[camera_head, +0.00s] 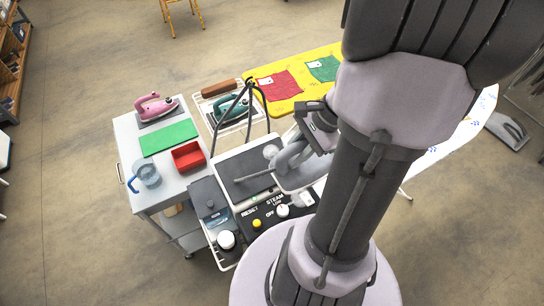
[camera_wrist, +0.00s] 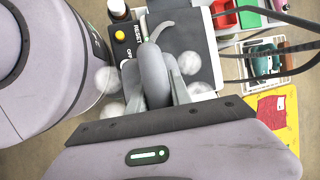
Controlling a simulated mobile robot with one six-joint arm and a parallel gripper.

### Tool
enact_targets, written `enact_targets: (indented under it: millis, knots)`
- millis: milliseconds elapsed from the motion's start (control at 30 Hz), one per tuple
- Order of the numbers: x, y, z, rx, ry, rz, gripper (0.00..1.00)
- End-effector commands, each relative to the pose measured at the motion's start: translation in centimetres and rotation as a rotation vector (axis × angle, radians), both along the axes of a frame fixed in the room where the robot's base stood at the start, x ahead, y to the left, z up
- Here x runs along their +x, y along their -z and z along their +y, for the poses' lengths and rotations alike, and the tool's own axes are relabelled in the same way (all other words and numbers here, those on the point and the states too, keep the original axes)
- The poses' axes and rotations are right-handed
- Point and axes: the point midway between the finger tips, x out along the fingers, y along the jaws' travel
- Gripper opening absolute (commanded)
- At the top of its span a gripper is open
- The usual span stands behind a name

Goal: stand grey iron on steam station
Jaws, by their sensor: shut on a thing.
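The grey iron (camera_head: 290,158) is in my gripper (camera_head: 312,135), at the right edge of the steam station (camera_head: 226,168). In the wrist view the iron's rounded grey handle (camera_wrist: 155,78) is between the two fingers (camera_wrist: 160,92), and a grey cord rises from its far end. The steam station has a dark flat top (camera_wrist: 188,32) and a front panel with RESET and OFF labels. The iron overlaps the station's right side in the head view; I cannot tell whether they touch. My gripper hides part of the iron.
Left is a trolley (camera_head: 128,150) with a pink iron (camera_head: 155,106), green mat (camera_head: 169,138), red tray (camera_head: 188,156) and blue-handled jug (camera_head: 146,174). Whitish puffs (camera_wrist: 188,62) surround the iron.

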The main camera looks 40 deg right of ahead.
Motion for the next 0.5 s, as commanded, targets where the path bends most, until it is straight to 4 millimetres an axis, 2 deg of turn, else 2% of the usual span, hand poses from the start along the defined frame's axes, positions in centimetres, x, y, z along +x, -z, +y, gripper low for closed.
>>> enact_targets:
  millis: [267,500]
  knots:
    - [4.9,0.6,3.6,-0.001,-0.007,-0.001,0.0]
    - [10.4,1.2,7.7,-0.001,-0.007,-0.001,0.0]
